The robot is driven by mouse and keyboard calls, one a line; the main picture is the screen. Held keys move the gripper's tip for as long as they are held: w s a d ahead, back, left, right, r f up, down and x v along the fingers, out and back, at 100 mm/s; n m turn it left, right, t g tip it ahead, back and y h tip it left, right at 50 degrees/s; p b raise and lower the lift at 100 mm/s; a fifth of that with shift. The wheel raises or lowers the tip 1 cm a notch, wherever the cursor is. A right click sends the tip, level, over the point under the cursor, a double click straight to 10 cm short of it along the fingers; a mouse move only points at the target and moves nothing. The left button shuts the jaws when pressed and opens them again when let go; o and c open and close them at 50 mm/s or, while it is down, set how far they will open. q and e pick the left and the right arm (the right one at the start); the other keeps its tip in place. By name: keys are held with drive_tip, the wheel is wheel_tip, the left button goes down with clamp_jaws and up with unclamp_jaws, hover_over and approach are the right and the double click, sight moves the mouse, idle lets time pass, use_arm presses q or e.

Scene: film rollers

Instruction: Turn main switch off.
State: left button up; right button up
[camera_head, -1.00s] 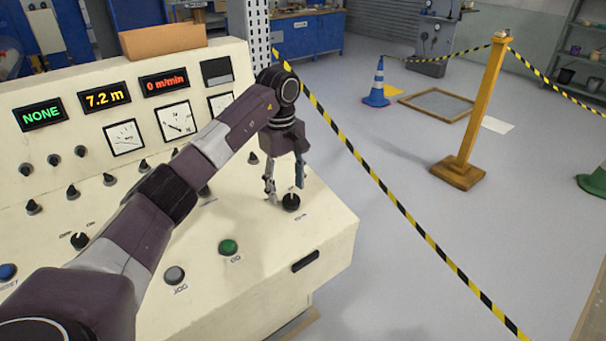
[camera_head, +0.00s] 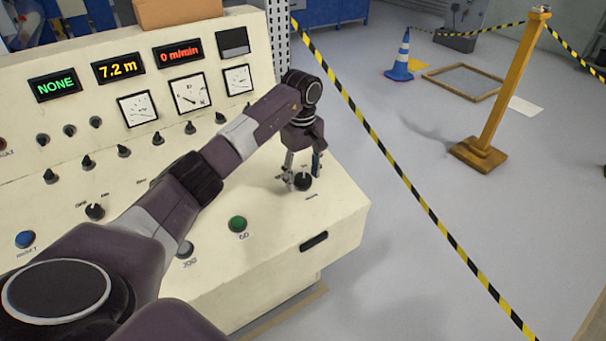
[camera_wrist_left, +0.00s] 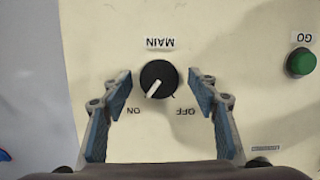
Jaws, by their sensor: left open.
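The main switch is a round black knob (camera_head: 303,182) on the right part of the cream control desk. In the left wrist view the knob (camera_wrist_left: 158,79) has a white pointer and an upside-down MAIN label (camera_wrist_left: 160,43). The pointer slants down-left, toward the ON label (camera_wrist_left: 134,111); the OFF label (camera_wrist_left: 186,112) is at lower right. My left gripper (camera_head: 303,172) is open at the knob, one finger on each side. In the left wrist view both fingers (camera_wrist_left: 160,92) stand apart from it with visible gaps. My right gripper is not in view.
A green GO button (camera_head: 238,223) and a grey JOG button (camera_head: 184,249) sit left of the knob. Several small knobs, gauges and displays fill the panel behind. A striped barrier tape (camera_head: 420,195) runs along the desk's right side over open floor.

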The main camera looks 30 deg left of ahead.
use_arm(q)
drive_tip(key=shift+c, duration=0.6)
drive_tip(key=c, duration=1)
drive_tip(key=shift+c, duration=0.2)
drive_tip(key=shift+n, duration=0.3)
drive_tip(key=n, duration=0.3)
drive_tip(key=shift+t+b, duration=0.3)
drive_tip(key=shift+t, duration=0.1)
drive_tip(key=n+t, duration=0.1)
drive_tip(key=n, duration=0.2)
drive_tip(key=shift+s+n+b, duration=0.1)
drive_tip(key=shift+n+b, duration=0.3)
drive_tip(key=n+t+b, duration=0.1)
drive_tip(key=n+b, duration=0.1)
drive_tip(key=n, duration=0.4)
drive_tip(key=shift+y, duration=0.4)
drive_tip(key=shift+n, duration=0.3)
